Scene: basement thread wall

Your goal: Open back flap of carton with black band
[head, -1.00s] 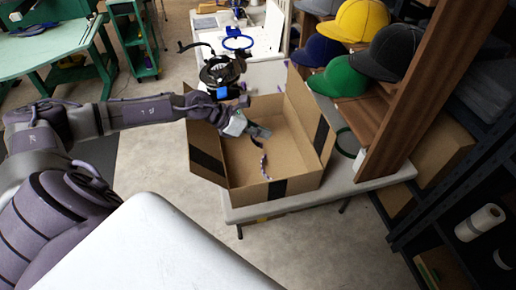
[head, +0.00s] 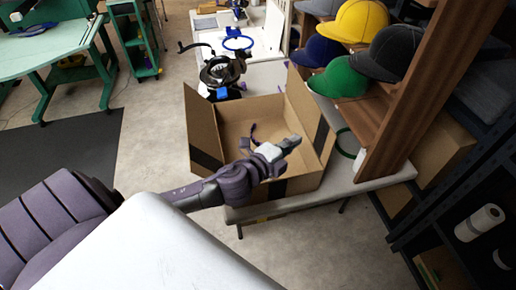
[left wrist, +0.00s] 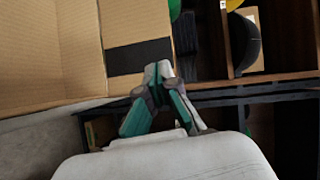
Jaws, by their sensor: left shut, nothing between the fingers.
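The brown carton (head: 262,108) stands open on a pale table, with cardboard panels rising at its left and right. A black band (head: 206,160) shows on the left side, and another stretch (head: 321,135) on the right. I cannot tell how the back flap lies. My left gripper (head: 294,141) is shut and empty, over the front right part of the carton; my arm hides part of the front. In the left wrist view the gripper (left wrist: 158,72) points at the carton wall (left wrist: 60,45), by its black band (left wrist: 138,57). Contact is unclear. My right gripper is not in view.
Several caps, including a green one (head: 338,77) and a yellow one (head: 360,20), sit right of the carton by a wooden upright (head: 410,80). A black device (head: 222,72) stands behind it. A green ring (head: 349,142) is at its right.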

